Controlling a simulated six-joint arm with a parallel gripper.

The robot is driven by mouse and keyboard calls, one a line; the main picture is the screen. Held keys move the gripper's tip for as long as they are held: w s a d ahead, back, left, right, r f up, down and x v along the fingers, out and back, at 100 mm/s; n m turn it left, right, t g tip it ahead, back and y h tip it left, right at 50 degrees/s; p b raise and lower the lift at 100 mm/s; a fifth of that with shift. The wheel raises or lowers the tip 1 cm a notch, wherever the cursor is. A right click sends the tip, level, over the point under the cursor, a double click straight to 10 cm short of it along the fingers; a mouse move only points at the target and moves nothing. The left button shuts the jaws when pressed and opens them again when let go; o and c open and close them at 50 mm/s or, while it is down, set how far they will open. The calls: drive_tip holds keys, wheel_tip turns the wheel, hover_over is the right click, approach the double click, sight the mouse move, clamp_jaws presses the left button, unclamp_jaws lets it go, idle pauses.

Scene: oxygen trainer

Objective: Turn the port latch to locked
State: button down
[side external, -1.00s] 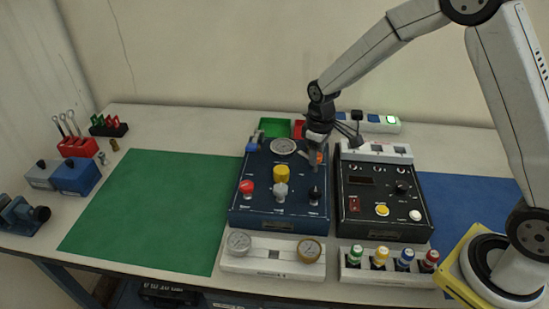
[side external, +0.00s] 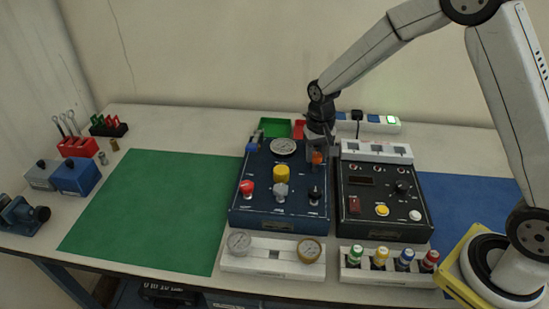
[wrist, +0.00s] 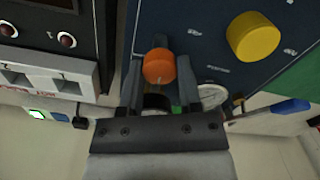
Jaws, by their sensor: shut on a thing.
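An orange round-capped knob (side external: 317,158), which I take to be the port latch, stands at the back right corner of the dark blue panel (side external: 255,213). My gripper (side external: 318,150) reaches down over it from behind. In the wrist view the orange knob (wrist: 158,66) sits between the two dark fingers of my gripper (wrist: 159,84), which are shut on it. The fingers hide its lower part, and I cannot read a lock mark beside it.
A yellow knob (side external: 281,173), a gauge (side external: 284,147) and a blue-handled part (side external: 251,147) share the panel. A black control box (side external: 382,226) stands close on the right. The green mat (side external: 150,205) is clear.

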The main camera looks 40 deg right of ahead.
sight(317, 155)
idle(0.4)
drive_tip(key=shift+c, duration=1.4)
unclamp_jaws()
drive_tip(key=shift+r, duration=3.9)
drive_tip(key=s+f+n+t, duration=0.2)
drive_tip(key=s+n, duration=0.2)
drive_tip(key=s, duration=1.2)
drive_tip(key=shift+s+a+f+t, duration=0.3)
drive_tip(key=shift+s+a+f, duration=0.05)
drive_tip(key=shift+s+f, duration=0.05)
